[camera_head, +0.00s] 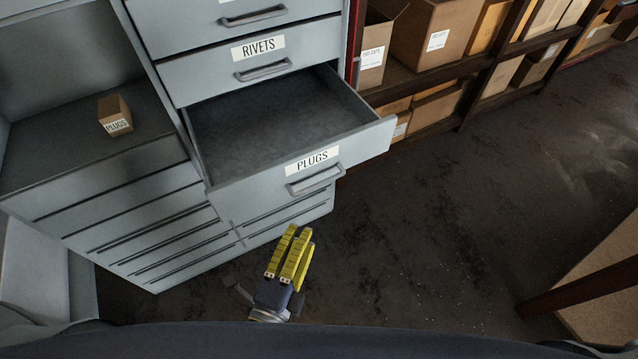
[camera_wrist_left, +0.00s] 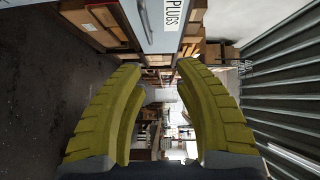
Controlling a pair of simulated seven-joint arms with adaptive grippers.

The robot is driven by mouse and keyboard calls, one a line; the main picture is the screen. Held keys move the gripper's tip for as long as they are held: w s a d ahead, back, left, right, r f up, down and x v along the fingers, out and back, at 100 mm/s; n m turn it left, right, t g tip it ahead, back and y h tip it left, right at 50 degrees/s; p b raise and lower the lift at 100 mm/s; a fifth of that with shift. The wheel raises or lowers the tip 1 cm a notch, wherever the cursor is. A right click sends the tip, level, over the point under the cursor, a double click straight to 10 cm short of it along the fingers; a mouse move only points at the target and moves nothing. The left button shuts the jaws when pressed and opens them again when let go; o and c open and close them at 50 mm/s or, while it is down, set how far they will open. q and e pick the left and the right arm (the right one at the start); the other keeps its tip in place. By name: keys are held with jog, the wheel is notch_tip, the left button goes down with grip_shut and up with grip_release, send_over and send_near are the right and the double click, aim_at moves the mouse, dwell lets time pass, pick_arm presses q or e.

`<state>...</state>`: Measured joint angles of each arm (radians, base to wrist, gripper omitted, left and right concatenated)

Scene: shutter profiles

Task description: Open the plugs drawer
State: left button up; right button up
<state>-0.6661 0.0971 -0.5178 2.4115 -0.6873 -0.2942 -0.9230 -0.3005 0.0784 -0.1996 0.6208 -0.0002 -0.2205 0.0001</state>
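The plugs drawer (camera_head: 347,148) is pulled far out of the grey cabinet, and its inside looks empty. Its front carries a white PLUGS label (camera_head: 312,161) and a grey bar handle (camera_head: 316,181). My left gripper (camera_head: 298,232), with yellow ribbed fingers, is below the handle in the head view, apart from it and holding nothing. In the left wrist view its fingers (camera_wrist_left: 157,67) stand apart with a clear gap between them, and part of the drawer front (camera_wrist_left: 150,25) shows at the top. My right gripper is not in view.
A shut rivets drawer (camera_head: 262,68) is above the plugs drawer. A small brown box labelled PLUGS (camera_head: 115,116) stands on the cabinet's shelf at the left. Shelves with cardboard boxes (camera_head: 437,35) are at the back right. The dark floor (camera_head: 440,225) between is clear.

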pick_arm(q)
jog(key=n, duration=0.1)
jog(key=g+y, duration=0.1)
send_near(319, 184)
jog(key=x, duration=1)
jog(key=shift+w+f, duration=0.25)
jog(key=shift+f, duration=0.05)
grip_shut()
dwell(0.4)
dwell(0.3)
